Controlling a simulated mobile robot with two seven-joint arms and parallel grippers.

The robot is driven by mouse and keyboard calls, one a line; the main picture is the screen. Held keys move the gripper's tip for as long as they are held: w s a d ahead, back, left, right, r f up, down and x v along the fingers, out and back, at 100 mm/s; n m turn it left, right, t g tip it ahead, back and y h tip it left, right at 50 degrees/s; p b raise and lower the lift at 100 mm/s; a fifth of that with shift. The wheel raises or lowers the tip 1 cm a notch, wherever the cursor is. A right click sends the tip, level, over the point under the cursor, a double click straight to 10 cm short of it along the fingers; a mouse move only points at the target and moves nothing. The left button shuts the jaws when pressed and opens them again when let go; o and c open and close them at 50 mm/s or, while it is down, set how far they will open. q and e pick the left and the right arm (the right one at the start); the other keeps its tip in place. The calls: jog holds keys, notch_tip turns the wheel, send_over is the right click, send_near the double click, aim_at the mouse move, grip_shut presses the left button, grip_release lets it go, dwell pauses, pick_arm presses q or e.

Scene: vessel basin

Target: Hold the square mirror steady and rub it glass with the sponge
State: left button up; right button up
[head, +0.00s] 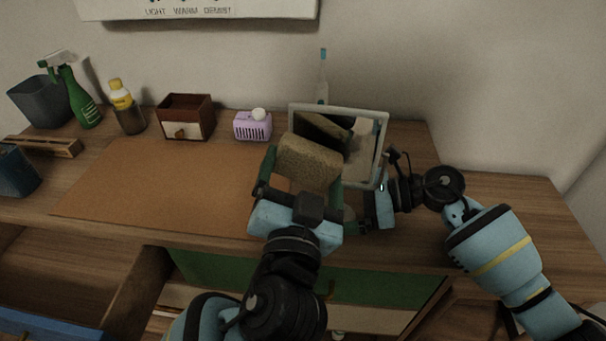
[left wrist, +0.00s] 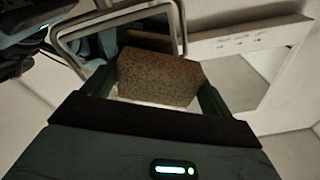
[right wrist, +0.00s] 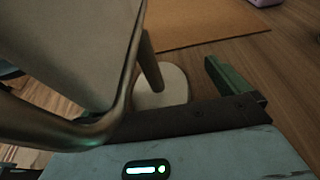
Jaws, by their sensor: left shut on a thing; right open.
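The square mirror (head: 367,152) stands upright at the right part of the desk, in a pale metal frame; its frame (left wrist: 172,12) also shows in the left wrist view. My left gripper (head: 302,172) is shut on the tan sponge (head: 308,160), holding it in front of the mirror's lower left glass. Whether the sponge touches the glass I cannot tell. My right gripper (head: 358,212) is open at the mirror's lower right. In the right wrist view, the mirror's frame (right wrist: 120,100) and round stand base (right wrist: 165,88) are close to it; one finger is hidden.
A brown mat (head: 150,185) covers the desk's middle. Behind it are a green spray bottle (head: 78,95), a yellow-capped bottle (head: 125,105), a small drawer box (head: 186,118) and a purple holder (head: 253,126). A toothbrush (head: 323,75) rises behind the mirror.

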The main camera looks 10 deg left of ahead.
aim_at(334, 155)
pick_arm(q)
jog(key=shift+w+a, duration=0.15)
jog(key=shift+w, duration=2.1)
dwell(0.9)
jog(key=shift+w+d, duration=0.15)
jog(key=shift+d, duration=2.1)
